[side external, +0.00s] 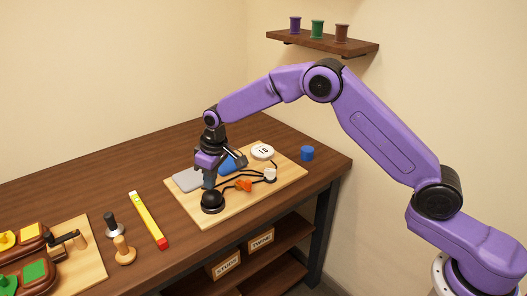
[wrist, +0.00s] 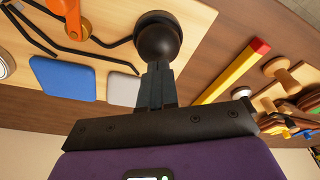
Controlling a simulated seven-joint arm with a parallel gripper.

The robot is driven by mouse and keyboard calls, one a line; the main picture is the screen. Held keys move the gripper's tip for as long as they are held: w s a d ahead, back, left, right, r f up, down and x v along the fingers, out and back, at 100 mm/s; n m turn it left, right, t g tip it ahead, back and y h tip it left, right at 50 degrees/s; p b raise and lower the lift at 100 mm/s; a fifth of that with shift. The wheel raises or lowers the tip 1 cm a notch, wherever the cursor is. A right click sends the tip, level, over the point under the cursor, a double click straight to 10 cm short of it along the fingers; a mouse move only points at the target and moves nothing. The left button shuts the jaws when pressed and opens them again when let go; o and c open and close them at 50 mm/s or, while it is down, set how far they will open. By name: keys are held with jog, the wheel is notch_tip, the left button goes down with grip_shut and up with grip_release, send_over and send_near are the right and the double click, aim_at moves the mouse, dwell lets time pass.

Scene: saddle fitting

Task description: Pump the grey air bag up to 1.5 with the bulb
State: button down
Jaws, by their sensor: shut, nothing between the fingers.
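The black bulb (side external: 212,202) sits at the near left corner of a light wooden board (side external: 205,221). In the wrist view the bulb (wrist: 158,38) is just beyond my shut, empty fingertips; I cannot tell if they touch it. My gripper (side external: 209,184) points down above the bulb in the side view. The grey air bag (side external: 186,180) lies flat at the board's left, partly behind my gripper; its edge shows in the wrist view (wrist: 123,89). A blue bag (wrist: 62,79) lies beside it. Black hoses run to an orange valve (side external: 244,184). A white round gauge (side external: 262,152) shows a reading too small to be sure of.
A white cup-like part (side external: 270,174) stands on the board, and a blue cylinder (side external: 307,153) beyond it. A yellow level (side external: 148,220), upright tools (side external: 123,249) and a brown saddle piece (side external: 30,262) lie to the left. The table's back left is clear.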

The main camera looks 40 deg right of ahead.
aim_at(211, 192)
jog(key=shift+f, duration=1.55)
jog(key=shift+r, duration=1.6)
jog(key=shift+r, duration=2.5)
